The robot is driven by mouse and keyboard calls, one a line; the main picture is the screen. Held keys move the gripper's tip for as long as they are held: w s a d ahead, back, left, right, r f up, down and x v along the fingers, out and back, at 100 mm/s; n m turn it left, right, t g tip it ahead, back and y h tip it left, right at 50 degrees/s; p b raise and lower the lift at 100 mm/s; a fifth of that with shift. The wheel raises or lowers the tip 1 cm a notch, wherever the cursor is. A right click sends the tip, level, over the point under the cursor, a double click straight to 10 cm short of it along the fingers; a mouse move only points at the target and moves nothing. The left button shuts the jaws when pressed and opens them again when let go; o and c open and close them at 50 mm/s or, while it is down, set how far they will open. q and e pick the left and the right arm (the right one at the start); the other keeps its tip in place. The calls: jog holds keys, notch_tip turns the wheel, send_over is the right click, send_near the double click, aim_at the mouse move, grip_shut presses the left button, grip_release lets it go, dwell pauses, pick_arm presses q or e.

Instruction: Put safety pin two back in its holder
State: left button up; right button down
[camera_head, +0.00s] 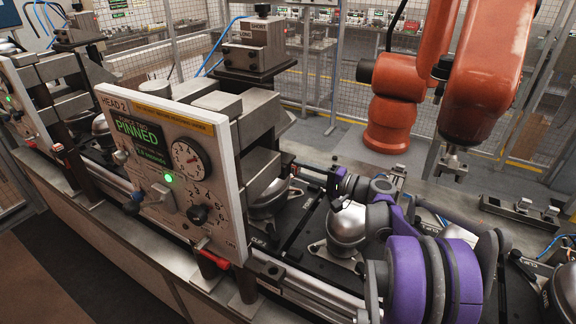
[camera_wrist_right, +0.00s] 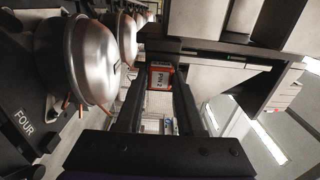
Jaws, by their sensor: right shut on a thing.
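My right gripper (camera_head: 303,172) reaches left from the purple arm, behind the HEAD 2 panel (camera_head: 170,165) and close to the press. In the right wrist view its two dark fingers (camera_wrist_right: 160,85) are shut on a small red-orange block with a pale label (camera_wrist_right: 161,77), which seems to be safety pin two. The label is too small to read surely. In the head view the block is hidden or too small to make out. The panel screen reads PINNED, with a green light lit. I cannot pick out the pin's holder. My left gripper is not in view.
A steel dome-shaped compressor (camera_head: 347,222) stands on the line beside my arm; another (camera_wrist_right: 88,60) is close to the gripper in the wrist view. A red handle (camera_head: 214,259) sits under the panel. An orange robot arm (camera_head: 488,85) stands behind, by the mesh fence.

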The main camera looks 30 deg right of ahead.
jog(key=shift+v, duration=2.95)
jog(key=b+v, duration=0.1)
jog(key=v, duration=0.5)
